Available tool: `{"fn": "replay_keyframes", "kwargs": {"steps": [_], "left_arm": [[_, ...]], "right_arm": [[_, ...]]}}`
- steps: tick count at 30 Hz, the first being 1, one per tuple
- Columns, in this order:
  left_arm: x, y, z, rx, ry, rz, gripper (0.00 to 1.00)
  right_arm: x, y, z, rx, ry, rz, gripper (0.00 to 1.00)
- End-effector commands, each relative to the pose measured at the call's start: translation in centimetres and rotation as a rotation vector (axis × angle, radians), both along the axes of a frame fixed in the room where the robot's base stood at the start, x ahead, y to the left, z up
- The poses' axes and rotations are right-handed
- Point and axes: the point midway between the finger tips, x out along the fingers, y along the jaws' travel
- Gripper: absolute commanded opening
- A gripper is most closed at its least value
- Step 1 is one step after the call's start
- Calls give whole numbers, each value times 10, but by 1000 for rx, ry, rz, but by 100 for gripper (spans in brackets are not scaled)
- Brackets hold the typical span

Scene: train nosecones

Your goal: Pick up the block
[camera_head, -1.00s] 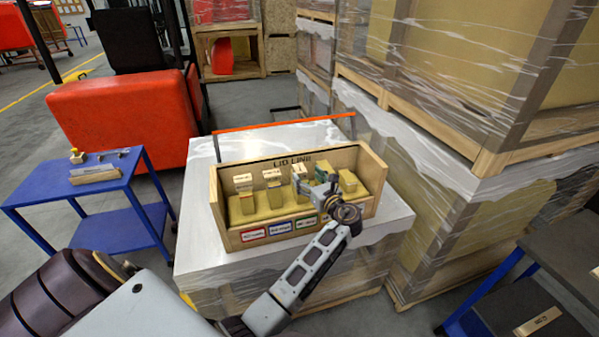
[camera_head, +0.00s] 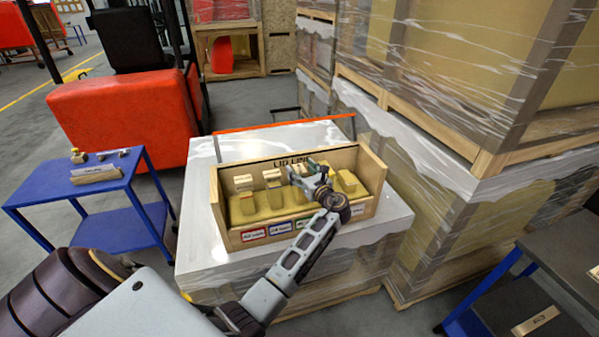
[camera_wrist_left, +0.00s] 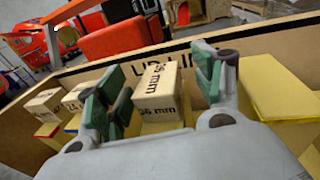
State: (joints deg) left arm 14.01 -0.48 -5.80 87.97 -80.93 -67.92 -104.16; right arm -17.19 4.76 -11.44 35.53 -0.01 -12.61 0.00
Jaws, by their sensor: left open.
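An open-fronted wooden box marked "LID LINE" (camera_head: 229,240) holds several tan blocks standing in a yellow insert. My left gripper (camera_head: 303,173) is open over the middle of the box. In the left wrist view, its green-padded fingers (camera_wrist_left: 154,84) stand on either side of a tan block marked "mm" (camera_wrist_left: 158,94), with a gap at least on the right. That block is mostly hidden behind the gripper in the head view. My right gripper is not in view.
The box stands on a wrapped pallet load (camera_head: 195,225). A blue cart (camera_head: 130,170) with small items stands left, and a dark table (camera_head: 560,255) right. Tall wrapped pallets (camera_head: 460,80) rise close on the right. The box walls stand around the blocks.

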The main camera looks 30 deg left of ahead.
Motion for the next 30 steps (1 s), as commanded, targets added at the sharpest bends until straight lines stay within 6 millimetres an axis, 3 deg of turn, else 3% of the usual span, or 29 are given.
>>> {"fn": "replay_keyframes", "kwargs": {"steps": [18,30], "left_arm": [[4,8,-1,0,0,0,67],[4,8,-1,0,0,0,16]], "right_arm": [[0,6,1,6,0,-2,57],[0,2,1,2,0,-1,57]]}}
